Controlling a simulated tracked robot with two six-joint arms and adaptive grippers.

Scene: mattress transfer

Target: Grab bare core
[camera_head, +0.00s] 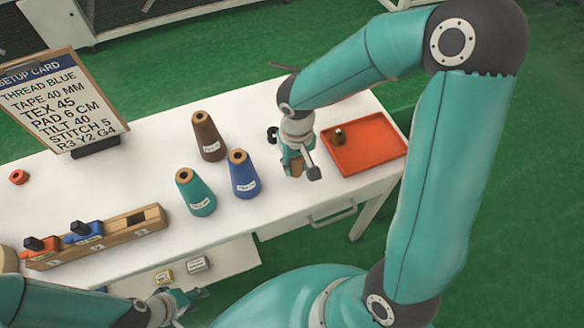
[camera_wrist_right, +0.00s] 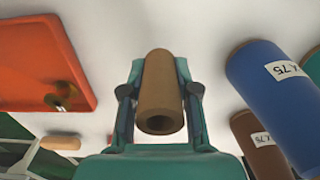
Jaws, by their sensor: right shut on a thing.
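My right gripper (camera_head: 297,163) is over the white table, left of the orange tray. It is shut on a bare brown core (camera_head: 297,169). In the right wrist view the core (camera_wrist_right: 160,82) is a plain hollow tube, open end towards the camera, with a finger on each side. I cannot tell whether the core touches the table. My left gripper (camera_head: 171,299) is low at the front of the head view; its finger opening is unclear.
Brown (camera_head: 207,136), green (camera_head: 196,192) and blue (camera_head: 242,174) thread cones stand left of the core. The orange tray (camera_head: 378,158) holds a small brass-coloured thing. A wooden rack (camera_head: 118,229) and a setup card (camera_head: 62,103) stand further left.

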